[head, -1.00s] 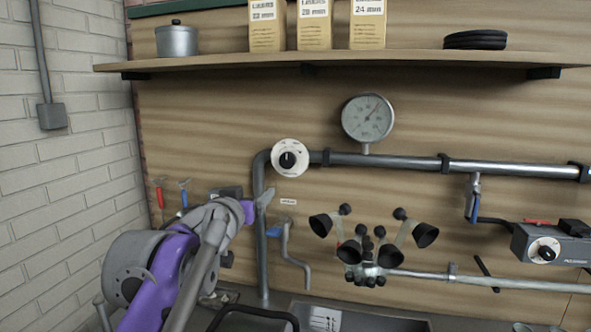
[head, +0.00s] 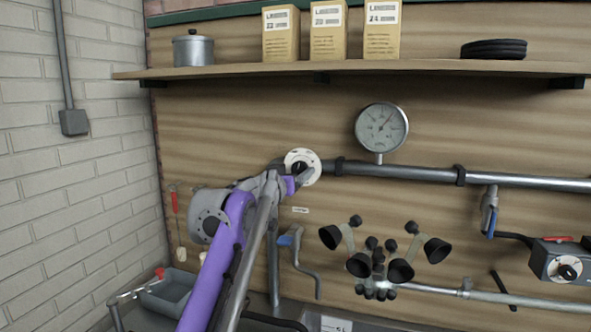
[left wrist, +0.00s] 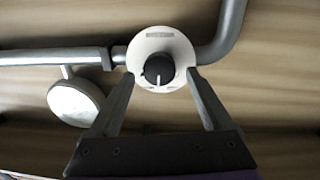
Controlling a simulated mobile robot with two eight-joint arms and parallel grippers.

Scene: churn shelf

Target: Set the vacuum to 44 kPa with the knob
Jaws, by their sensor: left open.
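The vacuum knob is a black knob (head: 299,167) on a round white dial plate (head: 303,157), at the left bend of the grey pipe. The black knob (left wrist: 159,70) also shows in the left wrist view, in front of the white plate (left wrist: 158,42). My left gripper (head: 304,178) is close to the dial and partly covers its lower part. In the left wrist view its two open fingers (left wrist: 160,78) stand either side of the knob, with nothing between them gripped. The round gauge (head: 381,128) sits above the pipe; its reading is too small to tell. My right gripper is not in view.
A shelf (head: 350,70) with a pot (head: 193,49), boxes (head: 328,32) and black discs (head: 494,49) runs above. The milking cluster (head: 379,262) hangs right of my left arm. A grey control box (head: 563,262) is at far right. A brick wall is at left.

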